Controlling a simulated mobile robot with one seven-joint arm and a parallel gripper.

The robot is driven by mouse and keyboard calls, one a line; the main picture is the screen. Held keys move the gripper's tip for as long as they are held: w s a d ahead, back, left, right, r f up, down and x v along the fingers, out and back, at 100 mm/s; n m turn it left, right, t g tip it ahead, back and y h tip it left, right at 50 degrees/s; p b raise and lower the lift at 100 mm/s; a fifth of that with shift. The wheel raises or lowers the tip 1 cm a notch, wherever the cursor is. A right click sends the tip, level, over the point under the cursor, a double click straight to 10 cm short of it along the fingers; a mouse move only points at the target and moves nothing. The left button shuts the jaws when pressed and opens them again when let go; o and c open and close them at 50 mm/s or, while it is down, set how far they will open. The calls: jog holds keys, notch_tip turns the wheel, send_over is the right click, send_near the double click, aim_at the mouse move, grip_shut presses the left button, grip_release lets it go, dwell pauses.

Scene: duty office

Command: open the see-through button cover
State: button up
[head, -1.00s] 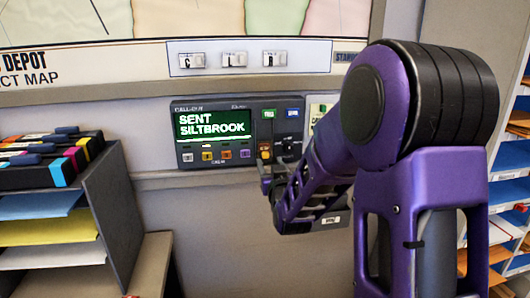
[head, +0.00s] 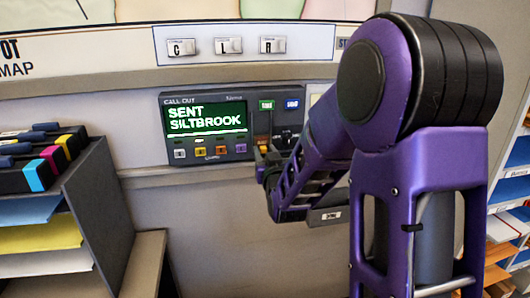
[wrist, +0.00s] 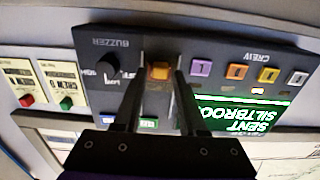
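The dark call-out panel (head: 205,152) is on the wall, with a lit green screen reading "SENT SILTBROOK". The wrist view shows it rotated. An orange button (wrist: 159,71) sits on the panel near the buzzer knob. A see-through cover cannot be made out clearly at this size. My gripper (wrist: 161,62) is at the panel with its two dark fingers apart, one on each side of the orange button. A narrow gap shows between the fingers and the button. In the head view my gripper (head: 263,163) is small and partly hidden by my arm.
A row of crew buttons (wrist: 235,72) lies close beside one finger, and the black buzzer knob (wrist: 107,65) beside the other. A ledge (head: 150,172) runs below the panel. A grey shelf (head: 98,200) with papers stands at left, and pigeonholes (head: 512,215) at right.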

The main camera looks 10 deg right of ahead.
grip_shut()
dwell(1.1)
